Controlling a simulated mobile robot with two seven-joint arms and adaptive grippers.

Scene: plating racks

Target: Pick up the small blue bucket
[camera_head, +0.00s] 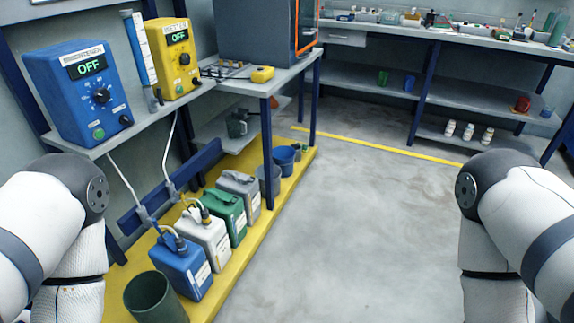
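A small blue bucket (286,160) stands upright on the yellow low platform (236,258), near its far end. A grey bucket (270,182) stands just in front of it and a small dark container sits right behind it. My two arms show only as white links at the left and right edges. Neither gripper is in view, so whether they hold anything cannot be seen.
Several jerrycans, including a blue one (182,268), line the platform, with a dark green bucket (154,298) nearest. Above is a shelf with a blue control box (82,92) and a yellow one (172,58). The grey floor (350,220) is clear.

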